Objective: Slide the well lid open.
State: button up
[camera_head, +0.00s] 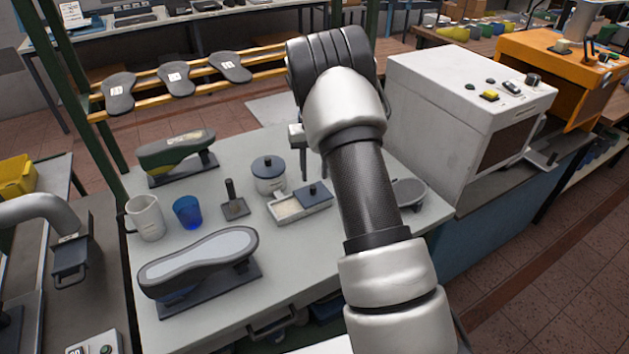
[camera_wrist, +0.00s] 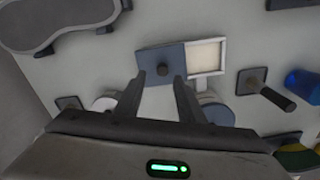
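The well is a small white rectangular tray (camera_head: 275,217) on the bench. Its blue-grey lid (camera_head: 316,196) with a dark knob covers the right part, and the left part is open on a pale filling. In the wrist view the lid (camera_wrist: 148,57) and its knob lie just beyond my fingertips, with the open pale part of the well (camera_wrist: 221,57) to the right. My gripper (camera_wrist: 161,84) is open and empty, its two fingers apart on either side of the knob's line. I cannot tell the height left between fingertips and knob. In the head view my arm hides most of the gripper (camera_head: 305,170).
A round lidded pot (camera_head: 269,178) stands close behind the well. A brush on a small base (camera_head: 233,205), a blue cup (camera_head: 187,212) and a white mug (camera_head: 146,217) stand to the left. A shoe last (camera_head: 200,262) lies front left; a white machine (camera_head: 465,115) stands right.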

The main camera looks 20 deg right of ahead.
aim_at(315, 186)
notch_tip(315, 186, up, 13)
dwell(0.6)
